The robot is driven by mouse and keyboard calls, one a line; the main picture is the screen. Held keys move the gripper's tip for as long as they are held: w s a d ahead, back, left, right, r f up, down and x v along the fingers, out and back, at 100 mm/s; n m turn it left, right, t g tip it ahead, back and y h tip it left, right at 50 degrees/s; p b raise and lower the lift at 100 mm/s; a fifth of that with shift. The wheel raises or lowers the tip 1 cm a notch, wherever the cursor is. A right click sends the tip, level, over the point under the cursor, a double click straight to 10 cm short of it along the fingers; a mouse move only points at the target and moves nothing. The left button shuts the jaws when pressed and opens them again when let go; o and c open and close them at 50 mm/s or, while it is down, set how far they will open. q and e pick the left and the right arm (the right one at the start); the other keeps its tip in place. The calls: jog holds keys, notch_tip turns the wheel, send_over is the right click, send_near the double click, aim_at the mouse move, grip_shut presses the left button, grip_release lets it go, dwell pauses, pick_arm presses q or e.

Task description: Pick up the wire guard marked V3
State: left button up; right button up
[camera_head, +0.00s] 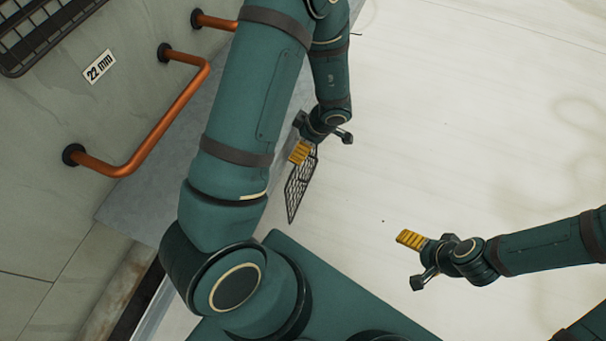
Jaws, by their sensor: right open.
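A dark wire guard (299,190) shows as a narrow mesh panel, seen steeply from the side, just below my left gripper (322,146). No V3 mark is readable on it. The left gripper's yellow-padded finger and its dark finger stand apart, with the guard's upper end close to them. Whether they touch it cannot be told. My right gripper (415,261) is open and empty over the pale floor, to the right of the guard and well apart from it.
Copper pipes (196,95) stand out from the grey wall at left, near a "22 mm" label (99,67). A black wire rack (42,32) is at the top left. A grey ledge (150,190) runs along the wall. The pale floor (480,110) at right is clear.

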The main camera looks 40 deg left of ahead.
pick_arm(q)
jog(key=c, duration=1.5)
jog(key=shift+r, duration=0.15)
